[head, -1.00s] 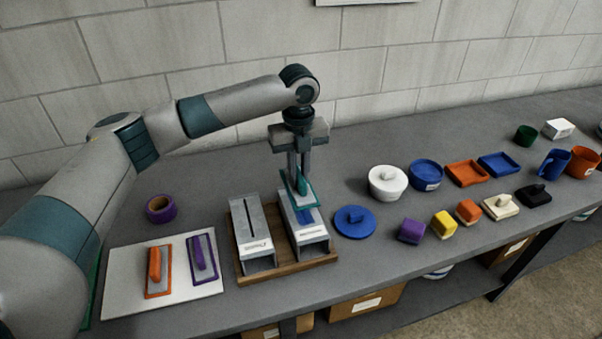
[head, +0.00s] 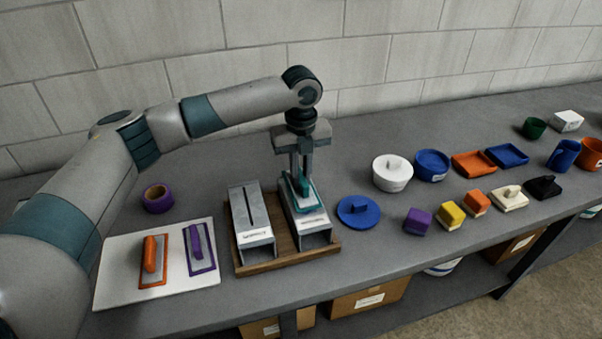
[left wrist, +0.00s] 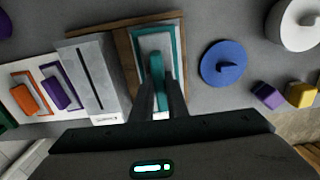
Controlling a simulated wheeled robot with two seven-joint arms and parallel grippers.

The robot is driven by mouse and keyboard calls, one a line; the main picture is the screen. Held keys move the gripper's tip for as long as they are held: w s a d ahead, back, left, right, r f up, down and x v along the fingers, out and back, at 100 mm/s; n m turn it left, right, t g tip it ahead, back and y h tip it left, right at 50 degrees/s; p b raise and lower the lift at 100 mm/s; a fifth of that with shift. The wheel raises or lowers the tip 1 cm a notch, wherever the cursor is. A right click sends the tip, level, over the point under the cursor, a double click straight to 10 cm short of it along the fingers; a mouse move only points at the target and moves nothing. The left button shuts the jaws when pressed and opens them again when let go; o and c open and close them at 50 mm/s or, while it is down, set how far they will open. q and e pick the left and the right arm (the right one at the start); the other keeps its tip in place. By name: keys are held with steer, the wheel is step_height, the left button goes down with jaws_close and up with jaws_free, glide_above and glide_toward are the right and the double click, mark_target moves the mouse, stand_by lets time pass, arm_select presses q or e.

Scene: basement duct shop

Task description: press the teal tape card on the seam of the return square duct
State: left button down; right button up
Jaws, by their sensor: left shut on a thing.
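The teal tape card (head: 312,205), a pale plate with a teal border and upright teal grip, lies over the top of the right-hand square duct (head: 316,224). It appears flat against that top, though contact underneath is hidden. My left gripper (head: 302,176) is shut on the card's grip from above. In the left wrist view the card (left wrist: 177,50) is lined up lengthwise with the duct and covers its seam. The other square duct (head: 249,213) stands to the left with a dark open seam. The duct labels are too small to read surely. My right gripper is out of view.
Both ducts sit in a wooden tray (head: 290,261). A white board (head: 120,293) holds orange (head: 150,258) and purple (head: 200,250) cards. A purple tape roll (head: 157,199) lies behind it. A blue lid (head: 358,211), blocks and dishes stand right.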

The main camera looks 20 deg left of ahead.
mark_target(301, 175)
arm_select(q)
steer(key=shift+f, duration=0.55)
steer(key=shift+p, duration=0.6)
stand_by(0.4)
steer(key=shift+f, duration=0.5)
stand_by(1.2)
steer(key=shift+s+f+p, duration=0.15)
steer(key=shift+f+p, duration=0.1)
steer(key=shift+p, duration=0.15)
stand_by(1.4)
stand_by(0.9)
step_height(301, 175, up, 2)
steer(key=shift+r+p, duration=0.1)
steer(key=shift+p, duration=0.95)
steer(key=shift+r+p, duration=2.85)
steer(key=shift+r, duration=0.3)
steer(key=shift+f, duration=0.1)
